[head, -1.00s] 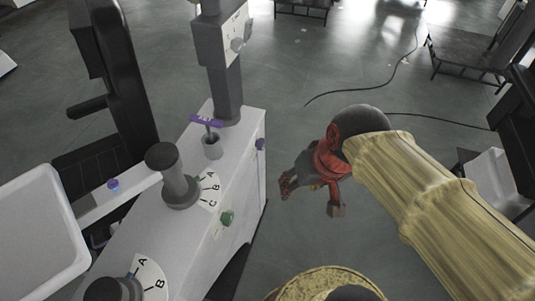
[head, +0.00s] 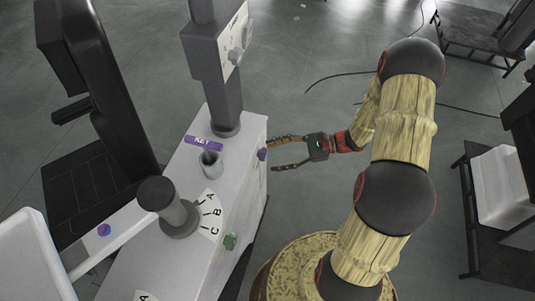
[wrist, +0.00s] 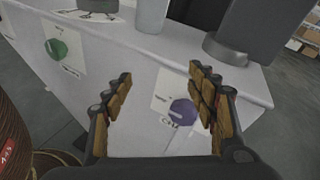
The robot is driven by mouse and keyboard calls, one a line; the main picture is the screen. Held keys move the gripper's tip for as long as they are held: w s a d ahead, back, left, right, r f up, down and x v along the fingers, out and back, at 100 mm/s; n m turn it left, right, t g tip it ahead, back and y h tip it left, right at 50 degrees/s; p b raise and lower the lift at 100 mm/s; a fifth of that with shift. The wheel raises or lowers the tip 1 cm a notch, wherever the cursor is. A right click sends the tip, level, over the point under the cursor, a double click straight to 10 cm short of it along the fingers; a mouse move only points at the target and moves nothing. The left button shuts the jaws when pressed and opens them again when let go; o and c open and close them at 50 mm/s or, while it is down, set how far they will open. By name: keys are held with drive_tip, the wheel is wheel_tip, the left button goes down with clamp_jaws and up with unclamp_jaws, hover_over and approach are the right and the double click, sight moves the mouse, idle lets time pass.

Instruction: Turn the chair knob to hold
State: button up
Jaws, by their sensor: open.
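The chair knob is a round purple knob (wrist: 183,111) on the white side panel, on a pale label with dark lettering partly hidden by a finger. Its pointer direction is too small to tell. In the head view the purple knob (head: 262,154) is on the console's right side. My gripper (head: 272,154) is open, with its fingers level, pointing left at the knob. In the wrist view my gripper (wrist: 160,76) shows both fingers spread with nothing between them gripped. The knob appears close to the right finger, and I cannot tell whether they touch.
A green knob (head: 229,241) is on the same side of the white console (head: 185,250); it also shows in the wrist view (wrist: 57,49). On top are a KEY socket (head: 209,163), a lettered dial (head: 210,214) and a grey column (head: 226,100).

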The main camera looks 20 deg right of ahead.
sight(266, 156)
drive_tip(key=w+d+f+m+t, duration=0.1)
drive_tip(key=d+f+m+t, duration=0.45)
drive_tip(key=f+m, duration=0.2)
drive_tip(key=w+a+f+t+b, duration=0.1)
drive_tip(key=w+a, duration=0.4)
drive_tip(key=a, duration=0.1)
drive_tip(key=shift+a+f, duration=0.15)
drive_tip(key=shift+a, duration=0.2)
drive_tip(key=shift+s, duration=0.1)
drive_tip(key=c, duration=0.4)
drive_tip(key=c, duration=0.7)
drive_tip(key=shift+c, duration=0.2)
